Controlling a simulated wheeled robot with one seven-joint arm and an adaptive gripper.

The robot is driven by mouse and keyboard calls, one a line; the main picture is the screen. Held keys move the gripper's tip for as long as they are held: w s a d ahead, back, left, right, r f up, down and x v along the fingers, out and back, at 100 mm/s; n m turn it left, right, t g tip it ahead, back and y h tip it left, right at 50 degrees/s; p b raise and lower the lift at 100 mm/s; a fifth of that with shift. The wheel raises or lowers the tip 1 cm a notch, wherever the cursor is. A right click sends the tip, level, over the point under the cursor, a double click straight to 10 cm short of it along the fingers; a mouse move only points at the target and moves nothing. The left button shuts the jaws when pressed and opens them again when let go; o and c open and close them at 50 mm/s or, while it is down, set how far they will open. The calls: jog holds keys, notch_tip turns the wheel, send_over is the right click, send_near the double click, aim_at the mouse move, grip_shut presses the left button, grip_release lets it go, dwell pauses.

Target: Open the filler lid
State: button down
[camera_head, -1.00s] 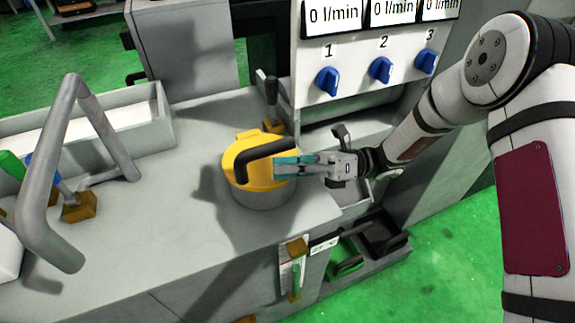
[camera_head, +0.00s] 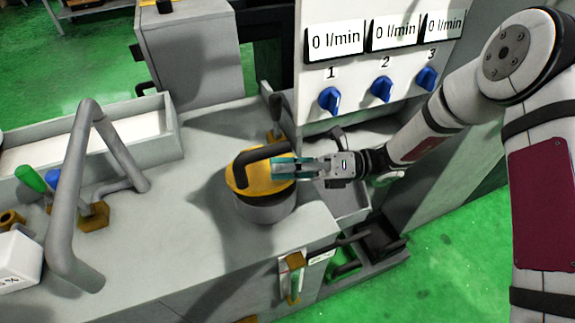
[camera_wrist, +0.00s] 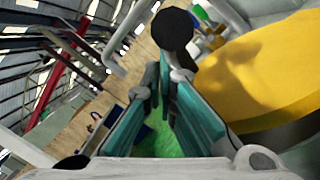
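The filler lid (camera_head: 243,181) is yellow with a thick black bar handle (camera_head: 263,156). It is over a short grey round filler (camera_head: 268,213) on the machine top, with a dark band between the yellow part and the grey wall. My gripper (camera_head: 277,168) reaches in from the right, its teal fingers at the handle's right part. In the wrist view, the yellow lid (camera_wrist: 260,70) fills the right side. The handle's black end (camera_wrist: 172,29) is just beyond my fingertips (camera_wrist: 165,78). A narrow gap shows between the fingers; whether they clamp the handle is unclear.
A panel with blue knobs (camera_head: 381,89) and flow displays stands behind my arm. A bent grey pipe (camera_head: 70,190) and a long trough (camera_head: 155,143) are at the left. Bare machine top lies between pipe and filler.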

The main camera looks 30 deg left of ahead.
aim_at(277, 146)
jog(key=r+m+p, duration=0.1)
jog(key=w+a+r+m, duration=0.1)
jog(key=r, duration=0.1)
jog(key=w+a+r+m+t+p, duration=0.1)
jog(key=shift+a+r+m+p, duration=0.2)
jog(key=shift+r+m+p, duration=0.15)
jog(key=shift+m, duration=0.05)
jog(key=w+a+r+m+t, duration=0.1)
jog(key=w+a+r+m, duration=0.2)
jog(key=w+a+m, duration=0.1)
jog(key=shift+w+a+r+h, duration=0.35)
jog(key=shift+w+a, duration=0.2)
jog(key=shift+a, duration=0.35)
